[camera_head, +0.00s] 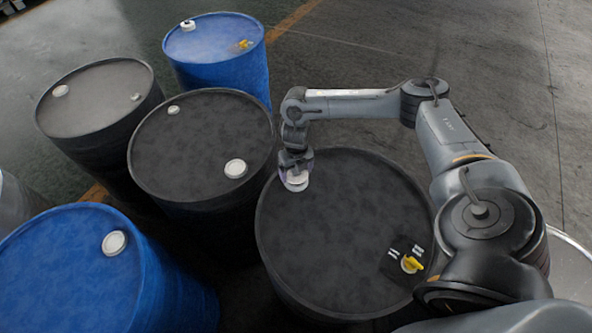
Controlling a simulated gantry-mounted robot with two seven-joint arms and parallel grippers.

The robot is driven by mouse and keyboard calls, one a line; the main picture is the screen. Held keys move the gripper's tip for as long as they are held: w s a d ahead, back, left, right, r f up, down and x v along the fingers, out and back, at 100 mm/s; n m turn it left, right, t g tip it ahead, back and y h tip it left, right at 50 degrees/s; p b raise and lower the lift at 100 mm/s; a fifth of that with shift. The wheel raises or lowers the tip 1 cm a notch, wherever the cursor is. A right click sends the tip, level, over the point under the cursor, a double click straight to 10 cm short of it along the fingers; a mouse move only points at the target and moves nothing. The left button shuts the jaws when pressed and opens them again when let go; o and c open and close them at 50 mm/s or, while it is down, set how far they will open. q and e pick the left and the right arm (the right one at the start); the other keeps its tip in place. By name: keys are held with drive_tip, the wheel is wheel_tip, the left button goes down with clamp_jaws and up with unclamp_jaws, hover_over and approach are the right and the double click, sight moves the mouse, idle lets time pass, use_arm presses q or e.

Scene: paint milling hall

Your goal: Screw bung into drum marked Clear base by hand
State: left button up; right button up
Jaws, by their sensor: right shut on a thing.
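My right arm comes in from the right and reaches over a black drum (340,225) in the front middle. My right gripper (296,178) points down at the far-left part of this drum's lid, just inside the rim. It is shut on a white bung (296,186), which is at or just above the lid. I cannot tell whether the bung sits in the opening, as the gripper hides that spot. A yellow fitting (411,264) and a dark patch with white marks are on the lid's near right. No "Clear base" marking is readable. My left gripper is not in view.
A second black drum (195,140) with white caps stands close on the left. A grey-topped drum (95,95) and a blue drum (215,60) stand behind. Another blue drum (75,270) is at the front left. Bare floor (480,60) lies behind my arm.

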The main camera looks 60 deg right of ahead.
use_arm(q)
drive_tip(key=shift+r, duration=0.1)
use_arm(e)
drive_tip(key=shift+f, duration=0.15)
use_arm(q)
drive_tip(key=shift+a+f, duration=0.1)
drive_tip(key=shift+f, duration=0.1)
use_arm(e)
drive_tip(key=shift+f, duration=0.2)
use_arm(q)
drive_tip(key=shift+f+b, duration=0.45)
drive_tip(key=shift+b, duration=0.15)
use_arm(e)
drive_tip(key=shift+f, duration=0.85)
drive_tip(key=o, duration=0.8)
drive_tip(key=shift+o, duration=0.2)
drive_tip(key=shift+r, duration=0.2)
